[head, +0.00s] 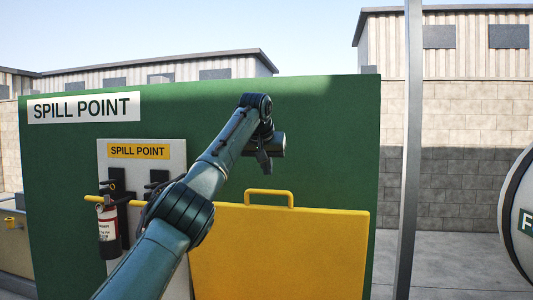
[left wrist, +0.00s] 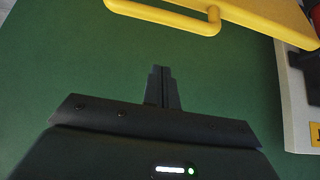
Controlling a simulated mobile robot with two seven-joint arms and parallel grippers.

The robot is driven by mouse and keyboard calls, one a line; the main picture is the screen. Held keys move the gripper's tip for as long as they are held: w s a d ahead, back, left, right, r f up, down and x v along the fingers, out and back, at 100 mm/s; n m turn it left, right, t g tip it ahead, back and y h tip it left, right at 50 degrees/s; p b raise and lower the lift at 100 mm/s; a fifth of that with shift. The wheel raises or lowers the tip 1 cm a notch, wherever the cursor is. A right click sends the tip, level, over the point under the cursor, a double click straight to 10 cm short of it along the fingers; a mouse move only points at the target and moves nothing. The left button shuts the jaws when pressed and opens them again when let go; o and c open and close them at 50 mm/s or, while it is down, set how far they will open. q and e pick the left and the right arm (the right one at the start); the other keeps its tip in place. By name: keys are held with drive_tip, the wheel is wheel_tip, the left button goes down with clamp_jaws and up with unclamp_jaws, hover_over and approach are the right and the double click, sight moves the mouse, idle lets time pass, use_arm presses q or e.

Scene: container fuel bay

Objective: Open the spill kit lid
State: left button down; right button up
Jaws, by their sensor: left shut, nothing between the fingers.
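The yellow spill kit lid (head: 280,255) stands up as a broad panel in front of the green wall. Its yellow bar handle (head: 269,193) is on the top edge. The box under the lid is not visible. My left gripper (head: 264,167) is above the handle, apart from it, pointing down. In the left wrist view the gripper's fingers (left wrist: 161,86) are shut together and empty. The handle (left wrist: 170,14) and part of the lid (left wrist: 275,14) show beyond them at the top of that view. My right gripper is not in view.
A white board (head: 120,158) with a yellow sign stands left of the lid. A red fire extinguisher (head: 108,228) hangs there beside a yellow rail. A grey post (head: 409,150) stands to the right, with a round white object (head: 520,205) at the right edge.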

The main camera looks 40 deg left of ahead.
use_arm(q)
wheel_tip(320, 180, down, 3)
drive_tip(key=shift+s+f, duration=0.15)
drive_tip(key=shift+f, duration=0.05)
drive_tip(key=shift+s+d+f+p, duration=0.3)
drive_tip(key=shift+s+d, duration=0.1)
drive_tip(key=shift+s, duration=0.15)
